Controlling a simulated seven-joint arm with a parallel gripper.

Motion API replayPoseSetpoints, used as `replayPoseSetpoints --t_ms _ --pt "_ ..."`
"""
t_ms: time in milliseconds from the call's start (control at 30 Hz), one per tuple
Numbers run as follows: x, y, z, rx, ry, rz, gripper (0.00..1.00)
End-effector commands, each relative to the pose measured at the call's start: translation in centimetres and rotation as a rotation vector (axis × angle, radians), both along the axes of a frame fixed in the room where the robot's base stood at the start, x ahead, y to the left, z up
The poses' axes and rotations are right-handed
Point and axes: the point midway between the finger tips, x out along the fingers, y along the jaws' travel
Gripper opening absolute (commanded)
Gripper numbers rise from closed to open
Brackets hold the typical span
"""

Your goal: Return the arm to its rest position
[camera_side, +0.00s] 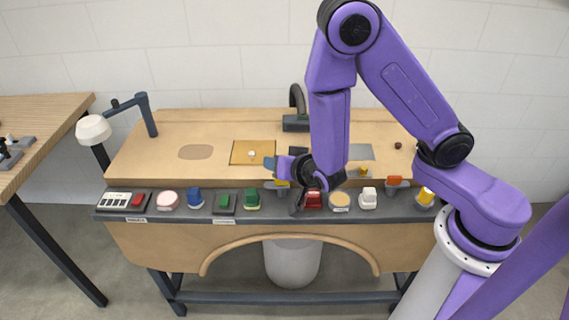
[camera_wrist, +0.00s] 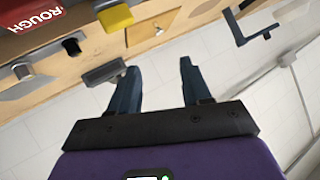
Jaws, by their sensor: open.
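My purple arm (camera_side: 400,90) rises from a white-collared base at the right, bends high over the bench and comes down to its middle. My gripper (camera_side: 271,165) points left above the bench's front row of controls, partly hidden by my wrist. In the wrist view my gripper (camera_wrist: 158,72) shows two dark blue fingers spread wide apart with nothing between them. It is open and empty.
The wooden bench (camera_side: 190,125) carries a front strip of several coloured buttons and switches. A red switch (camera_side: 312,199) lies just below my wrist. A lamp-like post (camera_side: 147,115) stands at the bench's left. A side table (camera_side: 45,115) is farther left.

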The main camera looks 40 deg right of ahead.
Motion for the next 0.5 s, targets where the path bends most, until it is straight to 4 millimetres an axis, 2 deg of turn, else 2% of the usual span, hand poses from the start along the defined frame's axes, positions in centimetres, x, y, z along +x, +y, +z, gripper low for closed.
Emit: replayPoseSetpoints --t_ms 133,267,400,500 --pt "-0.4 1.3 -0.1 0.039 0.061 0.060 0.48" --pt "-2.1 4.0 0.0 0.095 0.192 0.208 0.48" --pt "-5.4 7.0 0.9 0.124 0.352 0.433 0.48" --pt "-8.3 8.4 1.9 0.113 0.455 0.603 0.48"
